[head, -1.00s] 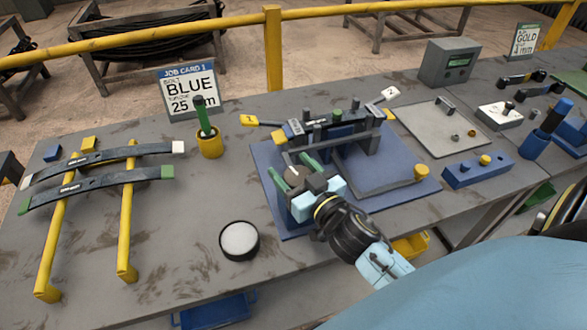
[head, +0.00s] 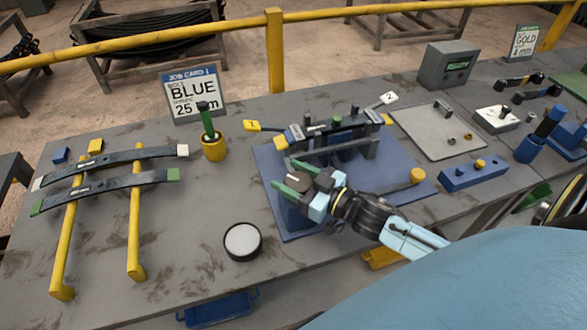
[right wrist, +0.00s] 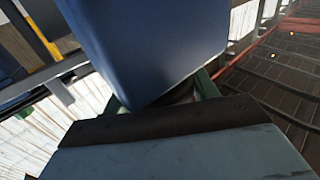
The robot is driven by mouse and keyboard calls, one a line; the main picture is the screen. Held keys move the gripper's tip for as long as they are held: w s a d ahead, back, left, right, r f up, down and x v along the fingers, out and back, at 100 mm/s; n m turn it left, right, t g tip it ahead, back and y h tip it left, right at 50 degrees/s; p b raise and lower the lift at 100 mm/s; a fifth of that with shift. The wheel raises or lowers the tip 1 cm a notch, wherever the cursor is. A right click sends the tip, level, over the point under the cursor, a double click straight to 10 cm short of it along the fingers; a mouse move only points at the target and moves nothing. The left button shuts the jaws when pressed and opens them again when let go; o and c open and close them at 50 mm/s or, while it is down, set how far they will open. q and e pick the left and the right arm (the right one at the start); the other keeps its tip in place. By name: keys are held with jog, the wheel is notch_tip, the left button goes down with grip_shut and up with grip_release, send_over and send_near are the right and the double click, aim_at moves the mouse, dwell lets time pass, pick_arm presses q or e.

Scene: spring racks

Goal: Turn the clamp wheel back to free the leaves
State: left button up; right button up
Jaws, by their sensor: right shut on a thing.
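The clamp fixture stands on a blue base plate (head: 262,160) mid-bench. Dark leaves (head: 340,128) lie stacked across it, with a yellow tag 1 at the left end and a white tag 2 at the right. My right gripper (head: 289,177) is at the fixture's near-left side, its green fingers pointing left, above a blue block (head: 294,216). It is shut on what appears to be the clamp wheel, mostly hidden by the gripper. The right wrist view shows the blue block (right wrist: 150,45) close beyond the green fingers (right wrist: 165,97). My left gripper is not in view.
Two loose leaves (head: 110,160) rest on yellow rails at left. A yellow cup (head: 214,149) with a green tool and a round white-topped dish (head: 242,241) stand nearby. A yellow-knobbed lever (head: 417,176), grey tray (head: 437,130) and blue block with yellow knob (head: 478,175) lie right.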

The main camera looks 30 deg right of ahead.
jog(key=n+g+y, duration=0.2)
jog(key=n+y, duration=0.1)
jog(key=shift+y, duration=0.3)
jog(key=shift+s+a+n+g+y+b, duration=0.15)
jog(key=shift+n+g+y+b, duration=0.2)
jog(key=shift+n+g+y, duration=0.5)
jog(key=shift+s+a+n+g+y+b, duration=0.1)
jog(key=shift+n+g+y+b, duration=0.2)
jog(key=shift+n+g+y, duration=0.55)
jog(key=shift+g+y, duration=0.3)
jog(key=shift+g, duration=0.3)
jog(key=o, duration=1)
jog(key=shift+a, duration=0.1)
jog(key=shift+c, duration=0.2)
jog(key=v, duration=1.3)
jog(key=shift+s+d+b, duration=0.2)
jog(key=shift+b, duration=0.15)
